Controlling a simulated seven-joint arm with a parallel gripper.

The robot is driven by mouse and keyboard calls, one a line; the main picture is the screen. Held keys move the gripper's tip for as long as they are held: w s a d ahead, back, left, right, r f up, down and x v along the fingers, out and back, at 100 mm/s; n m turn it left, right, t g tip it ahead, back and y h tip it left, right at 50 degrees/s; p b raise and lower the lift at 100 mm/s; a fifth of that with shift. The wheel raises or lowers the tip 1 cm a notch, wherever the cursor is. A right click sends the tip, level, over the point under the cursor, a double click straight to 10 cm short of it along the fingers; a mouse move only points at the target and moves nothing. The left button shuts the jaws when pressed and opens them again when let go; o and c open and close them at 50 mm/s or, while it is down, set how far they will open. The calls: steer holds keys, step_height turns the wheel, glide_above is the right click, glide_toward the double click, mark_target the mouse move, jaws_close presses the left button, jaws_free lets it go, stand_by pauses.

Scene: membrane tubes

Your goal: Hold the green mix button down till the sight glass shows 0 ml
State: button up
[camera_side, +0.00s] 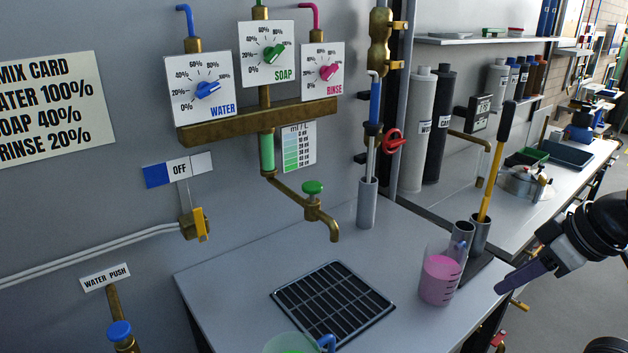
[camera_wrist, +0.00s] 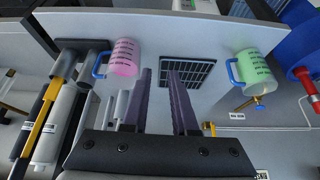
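A green round button (camera_side: 313,187) sits on top of the brass spout on the wall; nothing touches it. The sight glass (camera_side: 267,150) is a short upright tube under the brass manifold and looks filled with green. Its ml scale card (camera_side: 298,147) is beside it; I cannot read an exact level. My gripper (camera_side: 502,288) is at the right in the side view, well away from the button and beyond the pink jug. In the wrist view my gripper (camera_wrist: 159,72) shows two purple fingers apart, with nothing between them.
A clear jug of pink liquid (camera_side: 440,278) stands right of the black drain grate (camera_side: 333,302). A jug with green liquid (camera_wrist: 252,70) stands on the other side of the grate. WATER, SOAP and RINSE dials (camera_side: 272,54) are above. Tall cylinders (camera_side: 427,125) stand behind.

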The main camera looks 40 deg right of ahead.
steer(key=w+r, duration=0.3)
steer(key=w+r+t, duration=0.1)
steer(key=w+r, duration=0.1)
steer(key=r, duration=0.2)
steer(key=w+r+m+t, duration=0.1)
steer(key=w+r, duration=0.2)
steer(key=shift+w+d+r+h, duration=0.3)
jaws_close()
steer(key=w+a+r+t, duration=0.1)
steer(key=w+a+r, duration=0.1)
steer(key=w+r, duration=0.55)
steer(key=w+a+n, duration=0.1)
steer(key=w+a, duration=0.7)
steer(key=w, duration=0.3)
steer(key=shift+w+a+f+y, duration=0.15)
steer(key=shift+w+f+y, duration=0.15)
steer(key=shift+y, duration=0.1)
